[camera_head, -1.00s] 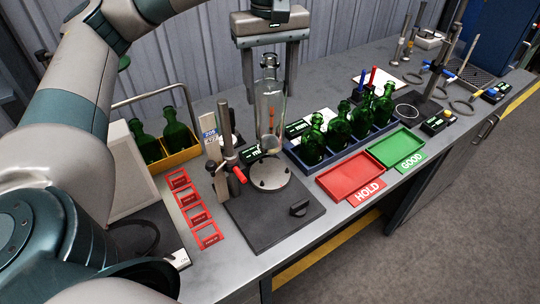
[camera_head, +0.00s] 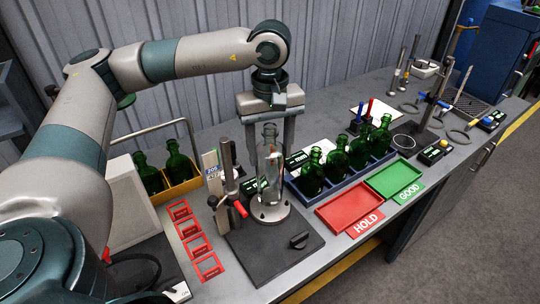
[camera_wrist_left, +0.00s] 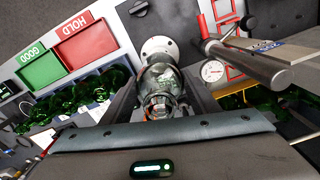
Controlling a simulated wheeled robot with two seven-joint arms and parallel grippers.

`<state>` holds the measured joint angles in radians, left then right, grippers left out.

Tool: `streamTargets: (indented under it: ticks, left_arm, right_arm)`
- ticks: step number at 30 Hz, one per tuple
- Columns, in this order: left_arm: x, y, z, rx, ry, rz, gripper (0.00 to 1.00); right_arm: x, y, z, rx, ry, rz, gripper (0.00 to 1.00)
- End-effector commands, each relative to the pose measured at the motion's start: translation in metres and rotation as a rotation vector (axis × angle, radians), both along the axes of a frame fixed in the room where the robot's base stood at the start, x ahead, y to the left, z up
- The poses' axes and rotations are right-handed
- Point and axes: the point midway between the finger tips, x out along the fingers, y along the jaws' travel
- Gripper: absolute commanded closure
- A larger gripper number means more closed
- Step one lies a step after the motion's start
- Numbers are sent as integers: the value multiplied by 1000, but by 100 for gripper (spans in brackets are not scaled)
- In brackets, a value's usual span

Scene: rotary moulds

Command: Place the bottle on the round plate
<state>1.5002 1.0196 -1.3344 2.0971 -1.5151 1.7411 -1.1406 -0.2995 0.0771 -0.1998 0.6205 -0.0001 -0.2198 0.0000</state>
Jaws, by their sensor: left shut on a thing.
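The clear glass bottle (camera_head: 270,165) is upright, its base at or just above the round plate (camera_head: 258,212) on the dark stand. I cannot tell for certain whether it touches. My left gripper (camera_head: 268,133) reaches down from above, with its fingers on either side of the bottle's upper part, shut on it. In the left wrist view the bottle (camera_wrist_left: 161,88) lies between the fingers, and the pale round plate (camera_wrist_left: 158,46) shows beyond its base. My right gripper is not in view.
A post with a dial gauge and red handle (camera_head: 239,209) stands close left of the plate. A blue crate of green bottles (camera_head: 340,172), a red HOLD tray (camera_head: 348,208) and a green GOOD tray (camera_head: 393,179) are to the right. A yellow crate (camera_head: 178,190) and red frames (camera_head: 195,240) are left.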

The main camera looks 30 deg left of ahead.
Motion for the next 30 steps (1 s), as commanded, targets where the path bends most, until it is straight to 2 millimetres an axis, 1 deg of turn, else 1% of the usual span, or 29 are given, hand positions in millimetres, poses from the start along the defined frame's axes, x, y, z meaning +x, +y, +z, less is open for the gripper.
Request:
streamTargets:
  ticks: [1,3,7,16,20,21,23,24,30]
  left_arm:
    - [-1,0,-4,0,3,0,100]
    - [0,0,-12,0,2,1,100]
    - [0,0,-23,0,0,1,100]
    - [0,0,-25,-1,-1,1,100]
    - [0,0,-28,-1,-1,1,100]
    - [0,0,-29,0,0,1,43]
    - [0,0,-28,0,0,1,29]
    - [0,0,-28,0,0,1,27]
    - [0,0,-28,0,0,1,27]
  right_arm:
    - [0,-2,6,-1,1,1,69]
    - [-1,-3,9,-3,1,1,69]
    - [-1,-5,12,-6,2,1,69]
    - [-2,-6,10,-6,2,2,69]
    - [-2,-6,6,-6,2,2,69]
    - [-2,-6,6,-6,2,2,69]
    - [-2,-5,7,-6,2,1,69]
    - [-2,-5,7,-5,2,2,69]
    - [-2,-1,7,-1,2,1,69]
